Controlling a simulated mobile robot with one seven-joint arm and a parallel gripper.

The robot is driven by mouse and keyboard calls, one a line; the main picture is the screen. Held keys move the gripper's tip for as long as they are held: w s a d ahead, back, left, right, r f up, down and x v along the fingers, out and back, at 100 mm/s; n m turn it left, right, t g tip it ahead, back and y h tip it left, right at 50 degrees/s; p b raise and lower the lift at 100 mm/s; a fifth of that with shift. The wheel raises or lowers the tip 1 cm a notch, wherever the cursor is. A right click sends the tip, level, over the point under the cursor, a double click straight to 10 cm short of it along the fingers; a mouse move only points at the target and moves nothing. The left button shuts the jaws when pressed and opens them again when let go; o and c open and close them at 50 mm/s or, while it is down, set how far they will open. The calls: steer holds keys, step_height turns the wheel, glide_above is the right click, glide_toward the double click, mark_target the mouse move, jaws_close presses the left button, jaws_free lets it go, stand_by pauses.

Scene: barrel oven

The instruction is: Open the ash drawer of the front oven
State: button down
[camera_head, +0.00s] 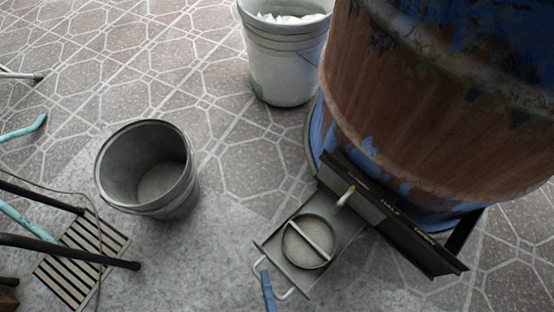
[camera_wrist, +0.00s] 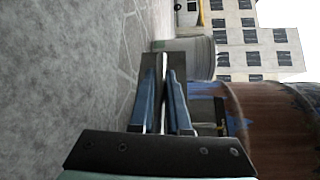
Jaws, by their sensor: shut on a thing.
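The front oven (camera_head: 420,120) is a rusty barrel with flaking blue paint, at the right of the head view; its side also shows in the wrist view (camera_wrist: 275,115). The ash drawer (camera_head: 340,222) is a grey metal tray that sticks out from under the oven's dark front plate. A round piece with a bar across it lies in the tray. A bent wire handle (camera_head: 286,294) is on its outer end. My gripper (camera_head: 266,278) is at the handle, with one blue finger visible there. In the wrist view my gripper (camera_wrist: 165,80) is shut on the handle; the grip itself is mostly hidden.
An empty grey metal bucket (camera_head: 180,190) stands left of the drawer. A white bucket (camera_head: 285,65) with pale contents stands behind, beside the oven. A slatted stool (camera_head: 80,260) and thin legs are at the lower left. Tiled floor between the buckets is clear.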

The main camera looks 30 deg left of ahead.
steer(key=shift+s, duration=0.45)
steer(key=c, duration=0.9)
jaws_free()
steer(key=shift+a, duration=0.1)
steer(key=v, duration=1.3)
steer(key=shift+p, duration=0.3)
steer(key=shift+s+a, duration=0.1)
